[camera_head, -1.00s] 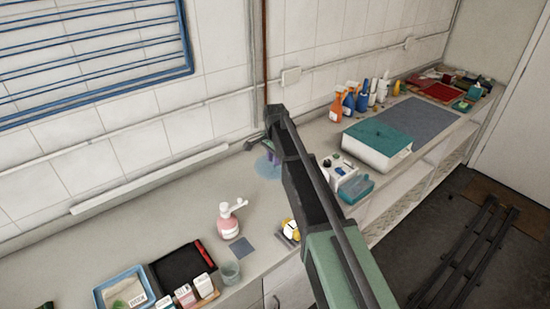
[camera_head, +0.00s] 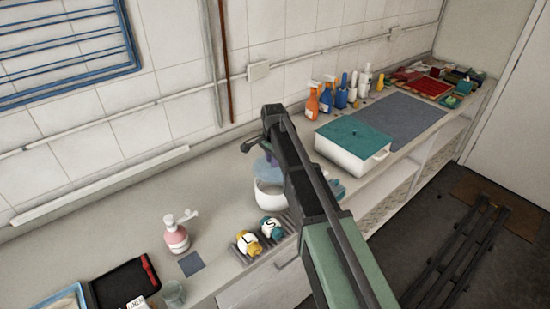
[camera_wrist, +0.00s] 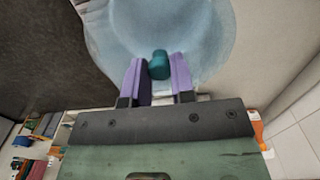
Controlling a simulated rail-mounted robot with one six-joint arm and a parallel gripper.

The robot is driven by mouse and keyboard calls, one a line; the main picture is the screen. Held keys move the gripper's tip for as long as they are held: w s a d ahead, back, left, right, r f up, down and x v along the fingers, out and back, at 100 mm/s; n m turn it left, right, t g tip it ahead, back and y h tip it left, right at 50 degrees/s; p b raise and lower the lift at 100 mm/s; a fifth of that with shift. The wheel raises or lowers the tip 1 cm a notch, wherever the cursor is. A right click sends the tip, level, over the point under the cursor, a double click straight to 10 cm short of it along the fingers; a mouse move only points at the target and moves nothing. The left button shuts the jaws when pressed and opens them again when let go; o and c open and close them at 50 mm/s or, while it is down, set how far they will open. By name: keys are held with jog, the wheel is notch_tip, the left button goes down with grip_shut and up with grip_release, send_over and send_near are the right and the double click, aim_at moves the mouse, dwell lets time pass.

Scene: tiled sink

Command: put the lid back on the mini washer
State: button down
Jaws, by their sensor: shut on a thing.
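My gripper (camera_wrist: 159,80) has two purple fingers closed on the teal knob of a translucent pale-blue lid (camera_wrist: 200,35). In the head view the lid (camera_head: 262,168) shows partly behind my arm, held above the counter. The mini washer seems to be the white round tub (camera_head: 267,196) on the counter, just below the lid in the picture. My arm hides the tub's right side. The gap between lid and tub is hard to judge, and I cannot tell whether they touch.
Two jars, yellow (camera_head: 248,243) and teal (camera_head: 271,228), lie on a grey rack in front of the tub. A pink pump bottle (camera_head: 177,236) stands left. A white box with teal top (camera_head: 352,142) and spray bottles (camera_head: 313,101) are right. The counter behind is clear.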

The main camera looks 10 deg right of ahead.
aim_at(274, 172)
jog(key=shift+d+f+b, duration=0.1)
jog(key=shift+f+b, duration=2.7)
jog(key=shift+f, duration=0.25)
jog(key=shift+f, duration=0.15)
jog(key=shift+c, duration=2)
grip_release()
notch_tip(274, 172, up, 7)
jog(key=p, duration=0.7)
jog(key=shift+c, duration=0.4)
grip_shut()
